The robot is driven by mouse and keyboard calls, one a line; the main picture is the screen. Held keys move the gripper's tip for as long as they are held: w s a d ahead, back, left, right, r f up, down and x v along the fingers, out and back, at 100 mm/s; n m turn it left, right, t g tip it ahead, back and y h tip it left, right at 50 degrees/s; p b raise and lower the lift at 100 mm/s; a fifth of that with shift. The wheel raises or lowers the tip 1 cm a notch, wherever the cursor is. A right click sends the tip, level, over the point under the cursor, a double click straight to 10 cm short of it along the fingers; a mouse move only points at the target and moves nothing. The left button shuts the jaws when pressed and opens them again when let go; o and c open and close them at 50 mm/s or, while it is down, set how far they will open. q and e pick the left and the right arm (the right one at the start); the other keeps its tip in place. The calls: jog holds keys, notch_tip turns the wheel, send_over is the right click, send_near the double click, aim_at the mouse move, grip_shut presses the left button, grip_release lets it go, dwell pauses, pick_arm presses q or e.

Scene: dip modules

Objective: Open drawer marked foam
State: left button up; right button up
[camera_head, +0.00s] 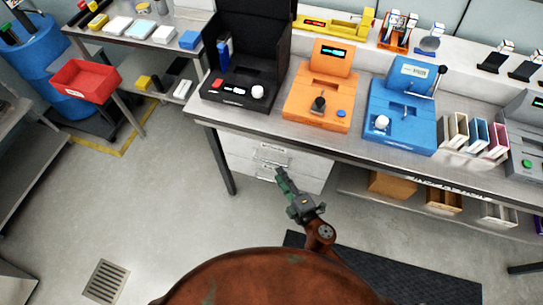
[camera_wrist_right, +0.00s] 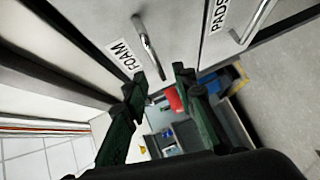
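The drawer marked FOAM (camera_wrist_right: 112,22) is a pale front in the right wrist view, and it looks closed. Its label (camera_wrist_right: 123,57) sits beside a metal bar handle (camera_wrist_right: 146,46). In the head view the right gripper (camera_head: 279,174) is at the front of the white drawer unit (camera_head: 308,168) under the bench; the labels there are too small to read. My left gripper is not in view.
A second drawer marked PADS (camera_wrist_right: 217,17) has its own handle (camera_wrist_right: 257,18) beside the FOAM drawer. The bench (camera_head: 232,117) above carries several coloured machines. A bench leg (camera_head: 222,163) stands left of the drawers. A dark mat (camera_head: 390,272) lies on the otherwise open floor.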

aim_at(272, 162)
jog(key=x, duration=0.3)
jog(key=b+x, duration=0.1)
jog(key=x, duration=0.3)
jog(key=shift+w+a+r, duration=0.15)
jog(key=shift+w, duration=0.2)
grip_shut()
dwell(0.4)
